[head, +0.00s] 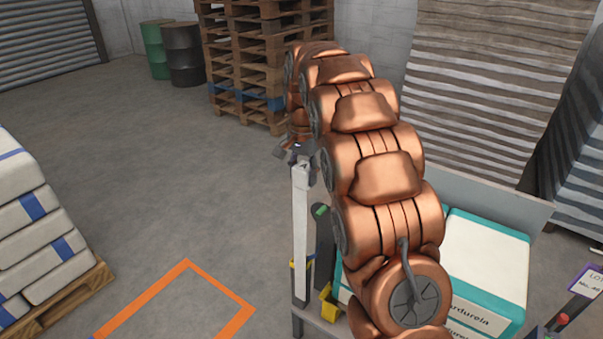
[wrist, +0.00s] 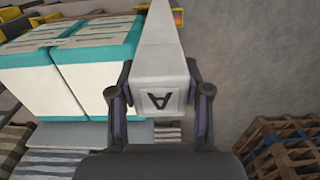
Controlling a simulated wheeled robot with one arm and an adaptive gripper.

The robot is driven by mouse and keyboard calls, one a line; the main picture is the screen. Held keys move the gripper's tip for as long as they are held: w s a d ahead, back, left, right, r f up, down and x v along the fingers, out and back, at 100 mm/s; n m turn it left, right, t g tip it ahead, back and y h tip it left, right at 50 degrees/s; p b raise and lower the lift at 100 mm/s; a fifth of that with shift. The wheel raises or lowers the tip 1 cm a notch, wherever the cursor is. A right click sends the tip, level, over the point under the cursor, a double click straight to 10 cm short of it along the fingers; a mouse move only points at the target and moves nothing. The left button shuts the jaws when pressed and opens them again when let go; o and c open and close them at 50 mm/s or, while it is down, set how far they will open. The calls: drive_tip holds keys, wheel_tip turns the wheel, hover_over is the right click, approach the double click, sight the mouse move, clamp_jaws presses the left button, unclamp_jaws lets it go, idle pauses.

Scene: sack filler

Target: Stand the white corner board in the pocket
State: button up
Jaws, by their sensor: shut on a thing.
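The white corner board (head: 300,235) hangs upright and long in the head view, at the left side of the cart. My gripper (head: 297,153) is shut on its upper end.
White sacks with teal ends (head: 485,255) fill the cart right of the board. An orange floor outline (head: 150,295) and open floor lie to the left. A pallet of sacks (head: 40,240) stands at far left. Stacked wooden pallets (head: 245,60) and drums (head: 183,55) stand behind.

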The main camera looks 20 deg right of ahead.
drive_tip(key=s+d, duration=0.1)
drive_tip(key=d, duration=0.6)
drive_tip(key=shift+s+d+f+p, duration=0.15)
drive_tip(key=shift+s+f+p, duration=0.05)
drive_tip(key=shift+s+p, duration=0.25)
drive_tip(key=shift+d, duration=0.15)
drive_tip(key=d, duration=0.3)
drive_tip(key=s+d, duration=0.1)
drive_tip(key=shift+d+f+b, duration=0.2)
drive_tip(key=shift+f+b, duration=0.2)
idle(0.5)
drive_tip(key=shift+f+b, duration=0.25)
drive_tip(key=shift+b, duration=0.05)
idle(0.4)
drive_tip(key=shift+f+b, duration=0.85)
drive_tip(key=shift+f, duration=0.7)
